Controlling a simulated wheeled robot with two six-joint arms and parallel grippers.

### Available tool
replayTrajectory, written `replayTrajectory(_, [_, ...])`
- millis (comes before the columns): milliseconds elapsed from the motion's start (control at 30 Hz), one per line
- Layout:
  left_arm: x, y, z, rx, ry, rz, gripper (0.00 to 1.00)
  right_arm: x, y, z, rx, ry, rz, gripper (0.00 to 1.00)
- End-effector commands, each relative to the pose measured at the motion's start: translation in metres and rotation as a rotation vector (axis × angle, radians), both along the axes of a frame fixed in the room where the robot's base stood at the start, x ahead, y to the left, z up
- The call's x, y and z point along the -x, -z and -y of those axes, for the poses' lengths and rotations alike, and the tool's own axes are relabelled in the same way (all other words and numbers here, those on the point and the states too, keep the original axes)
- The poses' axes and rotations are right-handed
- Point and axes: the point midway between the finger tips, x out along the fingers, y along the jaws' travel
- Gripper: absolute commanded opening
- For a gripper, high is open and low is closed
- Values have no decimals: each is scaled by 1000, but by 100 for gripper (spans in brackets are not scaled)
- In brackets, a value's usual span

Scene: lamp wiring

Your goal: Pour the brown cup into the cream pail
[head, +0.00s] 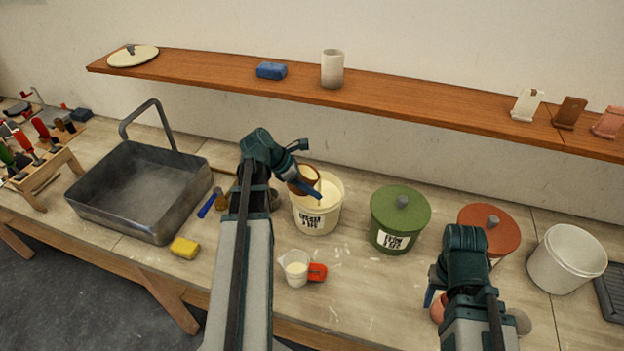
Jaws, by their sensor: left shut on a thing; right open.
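The brown cup (304,177) is tilted over the cream pail (318,216), its mouth toward the pail's opening. My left gripper (309,171) is shut on the cup at the pail's upper left rim. The pail is open, has a dark printed label and shows pale cream contents. I cannot tell whether anything is flowing from the cup. My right gripper (433,290) is open at the lower right, by a pinkish round object (438,308) that my arm partly hides.
A green lidded pail (392,232), an orange-red lidded pail (488,228) and an open white bucket (563,262) stand to the right. A measuring cup (295,268) is in front of the cream pail. A sink (140,190) and yellow sponge (184,248) lie left. A shelf (220,79) runs above.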

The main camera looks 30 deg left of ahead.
Motion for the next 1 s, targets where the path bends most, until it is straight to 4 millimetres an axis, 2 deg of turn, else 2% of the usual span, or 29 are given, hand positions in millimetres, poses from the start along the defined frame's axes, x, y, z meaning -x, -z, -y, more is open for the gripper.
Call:
replayTrajectory(433, [4, -2, -4, -163, 2, -170, 0, 0, -28, 0, -1, 6, 0, 50])
replayTrajectory(633, [5, 1, -7, -299, 4, -313, 0, 0, -39, 0, -2, 8, 0, 50])
replayTrajectory(800, [6, 9, -9, -454, 5, -474, 0, 0, -37, 0, -2, 9, 0, 50])
replayTrajectory(1000, [9, 18, -11, -605, 1, -638, 0, 0, -23, 0, -1, 6, 0, 50])
